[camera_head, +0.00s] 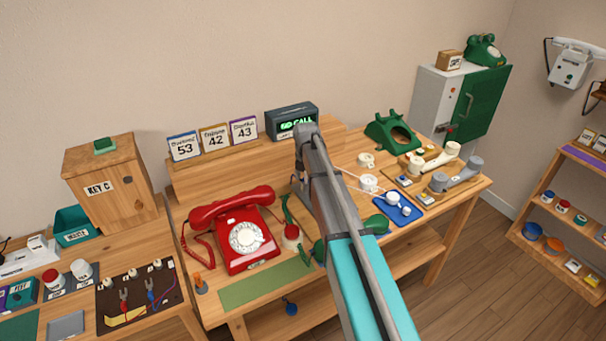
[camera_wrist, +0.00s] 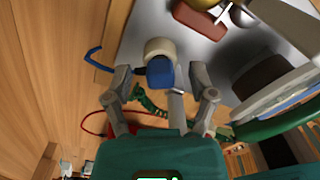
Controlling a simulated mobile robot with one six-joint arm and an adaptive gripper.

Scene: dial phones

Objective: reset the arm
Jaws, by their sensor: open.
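My arm (camera_head: 335,210) reaches from the lower right up over the middle of the wooden table. My gripper (camera_wrist: 161,88) shows in the wrist view with its two grey fingers spread apart. A white and blue cylindrical piece (camera_wrist: 160,48) lies in line with the gap between the fingers. I cannot tell whether they touch it, but the jaws are open. In the head view, the gripper hangs below the arm's end near the table's middle and is partly hidden by the arm. The red dial phone (camera_head: 240,232) stands left of it.
A green phone shell (camera_head: 391,132) and a blue tray (camera_head: 398,208) are right of the arm. Number cards (camera_head: 214,137) and a display box (camera_head: 291,120) stand at the back. A KEY C box (camera_head: 108,182) is at left. A green mat (camera_head: 262,286) lies bare in front.

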